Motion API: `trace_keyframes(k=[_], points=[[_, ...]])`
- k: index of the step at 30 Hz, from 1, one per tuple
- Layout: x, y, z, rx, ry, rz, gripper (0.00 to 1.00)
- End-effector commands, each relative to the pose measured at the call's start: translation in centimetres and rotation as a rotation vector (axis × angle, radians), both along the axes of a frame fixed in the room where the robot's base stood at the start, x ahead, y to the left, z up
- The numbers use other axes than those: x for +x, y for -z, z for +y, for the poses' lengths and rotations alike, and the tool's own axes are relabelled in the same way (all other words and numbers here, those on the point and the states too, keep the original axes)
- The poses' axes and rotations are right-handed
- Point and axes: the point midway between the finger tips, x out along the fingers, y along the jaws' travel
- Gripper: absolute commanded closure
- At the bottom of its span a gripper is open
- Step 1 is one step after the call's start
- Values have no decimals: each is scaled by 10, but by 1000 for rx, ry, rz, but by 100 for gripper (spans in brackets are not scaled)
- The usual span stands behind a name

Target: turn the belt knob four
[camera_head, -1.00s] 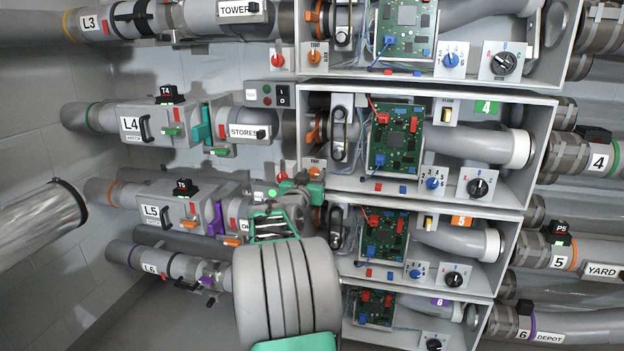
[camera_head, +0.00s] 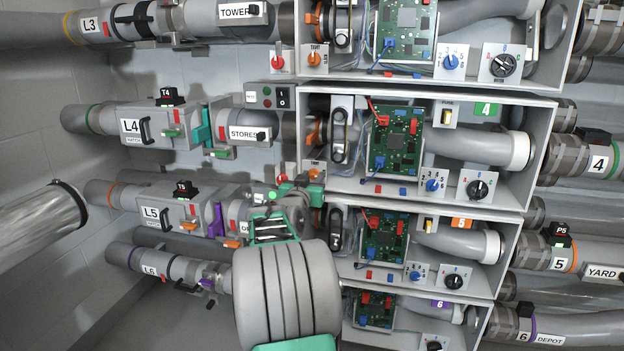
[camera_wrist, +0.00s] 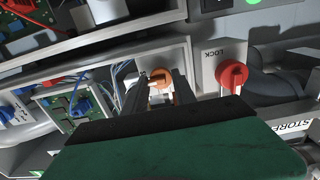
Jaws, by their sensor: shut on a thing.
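An orange knob (camera_wrist: 160,76) on a pale panel sits between my gripper's two dark fingers (camera_wrist: 160,96) in the wrist view. The fingers are shut on it. I take it as belt knob four; its own label is hidden. Beside it on the right is a red knob (camera_wrist: 232,76) marked LOCK, clear of the fingers. In the head view the orange knob (camera_head: 314,172) and red knob (camera_head: 282,178) are at the lower left of the box marked 4, with my green-ended gripper (camera_head: 300,184) there; the fingertips are largely hidden.
The open box four (camera_head: 345,185) has a circuit board (camera_head: 394,140), a blue dial (camera_head: 433,184) and a black dial (camera_head: 477,187). The STORES pipe (camera_head: 243,131) runs left of it. Row L5 (camera_head: 156,213) lies close below and left of my wrist. Loose wires (camera_wrist: 100,95) are near the fingers.

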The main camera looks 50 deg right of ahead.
Motion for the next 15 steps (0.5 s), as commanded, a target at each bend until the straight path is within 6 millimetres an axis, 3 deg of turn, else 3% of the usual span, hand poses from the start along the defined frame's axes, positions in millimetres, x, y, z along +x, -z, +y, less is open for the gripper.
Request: trace_keyframes(k=[15], points=[[0,0,0,-107,1,256,100]])
